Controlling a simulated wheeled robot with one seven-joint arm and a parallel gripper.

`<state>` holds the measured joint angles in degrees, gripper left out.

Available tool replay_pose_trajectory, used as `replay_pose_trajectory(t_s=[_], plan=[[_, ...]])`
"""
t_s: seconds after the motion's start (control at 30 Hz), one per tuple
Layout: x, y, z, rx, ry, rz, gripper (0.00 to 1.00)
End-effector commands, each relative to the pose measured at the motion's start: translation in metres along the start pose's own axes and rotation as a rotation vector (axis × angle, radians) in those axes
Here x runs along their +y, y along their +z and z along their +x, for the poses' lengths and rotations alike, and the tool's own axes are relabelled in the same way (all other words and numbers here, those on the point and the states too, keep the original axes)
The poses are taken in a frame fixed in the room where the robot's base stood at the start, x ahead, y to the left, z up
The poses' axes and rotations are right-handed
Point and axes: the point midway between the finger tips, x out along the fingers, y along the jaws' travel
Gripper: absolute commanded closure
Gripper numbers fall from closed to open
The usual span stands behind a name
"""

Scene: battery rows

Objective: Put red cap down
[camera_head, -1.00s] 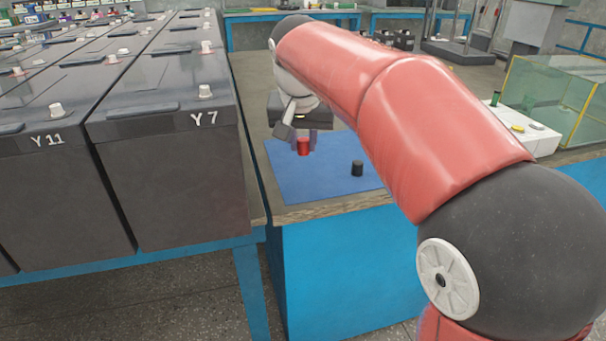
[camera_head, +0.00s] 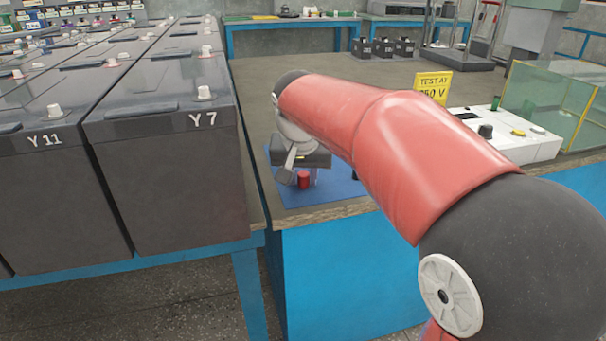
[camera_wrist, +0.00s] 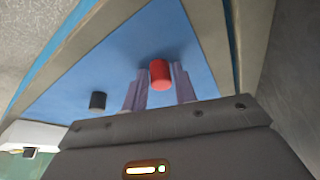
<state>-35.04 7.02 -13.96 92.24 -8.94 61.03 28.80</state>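The red cap (camera_head: 304,180) is low over the blue mat (camera_head: 338,190), between the fingertips of my gripper (camera_head: 305,177). In the wrist view the red cap (camera_wrist: 160,73) sits upright between the two pale fingers of my gripper (camera_wrist: 159,80), which close on its sides. I cannot tell whether its base touches the mat. A black cap (camera_wrist: 98,101) stands on the mat to the left in the wrist view, apart from the fingers. In the head view my arm hides most of it.
Large dark batteries, including Y7 (camera_head: 190,170) and Y11 (camera_head: 62,190), stand close on the left. A white control box (camera_head: 510,135), a yellow test sign (camera_head: 432,87) and a glass tank (camera_head: 560,100) are to the right. The bench behind my arm is mostly clear.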

Motion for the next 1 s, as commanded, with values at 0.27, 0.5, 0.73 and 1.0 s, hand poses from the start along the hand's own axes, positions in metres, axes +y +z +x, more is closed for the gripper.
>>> replay_pose_trajectory(t_s=[0.27,0.5,0.73,1.0], plan=[[0.000,0.000,0.000,-0.001,0.000,0.000,0.55],[0.000,-0.002,-0.009,0.000,-0.001,0.000,0.55],[0.000,-0.002,-0.053,0.003,-0.003,0.000,0.55],[0.000,-0.002,-0.105,0.001,-0.001,0.000,0.55]])
